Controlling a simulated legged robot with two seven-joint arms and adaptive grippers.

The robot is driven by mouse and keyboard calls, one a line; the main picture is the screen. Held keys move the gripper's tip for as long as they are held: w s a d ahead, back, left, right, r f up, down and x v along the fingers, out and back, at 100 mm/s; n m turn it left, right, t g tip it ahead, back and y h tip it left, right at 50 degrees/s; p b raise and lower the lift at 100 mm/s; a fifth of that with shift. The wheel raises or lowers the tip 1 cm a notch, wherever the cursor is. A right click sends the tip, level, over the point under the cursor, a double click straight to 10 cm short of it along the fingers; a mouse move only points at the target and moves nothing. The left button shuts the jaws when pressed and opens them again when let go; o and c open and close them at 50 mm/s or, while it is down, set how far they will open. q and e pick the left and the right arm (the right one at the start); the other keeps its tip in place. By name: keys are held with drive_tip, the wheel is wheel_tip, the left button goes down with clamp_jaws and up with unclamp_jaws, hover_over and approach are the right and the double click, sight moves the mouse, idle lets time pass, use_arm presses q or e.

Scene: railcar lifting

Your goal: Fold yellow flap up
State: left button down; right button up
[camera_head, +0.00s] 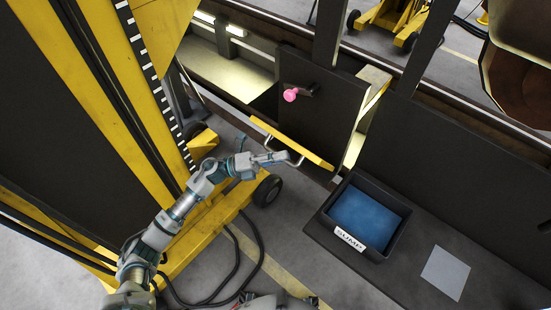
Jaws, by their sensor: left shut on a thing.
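The yellow flap (308,150) is a narrow yellow bar with a pale metal handle on its near side, at the lower edge of a dark panel in the middle of the head view. It slants down to the right. My left gripper (284,156) reaches in from the left and is shut on the flap's handle at the near side. The fingertips are small, and the exact contact is hard to see. My right gripper is not seen.
A dark bin labelled SUMP (358,224) with blue contents stands to the right on a dark ledge. A pink knob (291,94) sticks out of the dark panel (325,112) above the flap. A yellow wheeled lifting column (137,90) stands at left, with black cables on the floor.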

sight(289, 139)
use_arm(q)
drive_tip(key=shift+w+d+r+n+p, duration=0.25)
drive_tip(key=shift+w+r+n+p, duration=0.1)
drive_tip(key=shift+r+p, duration=0.35)
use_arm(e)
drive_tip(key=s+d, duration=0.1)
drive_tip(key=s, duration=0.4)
use_arm(q)
drive_tip(key=w+d+r+n+y+p, duration=0.1)
drive_tip(key=p, duration=0.2)
drive_tip(key=w+d+r+n+y+p, duration=0.1)
drive_tip(key=r+p, duration=0.1)
drive_tip(key=p, duration=0.1)
drive_tip(key=shift+w, duration=0.35)
drive_tip(key=shift+w+d+r+n+y+p, duration=0.2)
drive_tip(key=shift+w+d+p, duration=0.1)
drive_tip(key=shift+w+d, duration=0.25)
drive_tip(key=shift+w+d+r+n+y+p, duration=0.2)
drive_tip(key=shift+w+d+p, duration=0.1)
drive_tip(key=shift+w, duration=0.3)
drive_tip(key=shift+w+d+r, duration=0.15)
drive_tip(key=shift+w+d, duration=0.4)
drive_tip(key=shift+w, duration=0.2)
drive_tip(key=shift+r, duration=0.1)
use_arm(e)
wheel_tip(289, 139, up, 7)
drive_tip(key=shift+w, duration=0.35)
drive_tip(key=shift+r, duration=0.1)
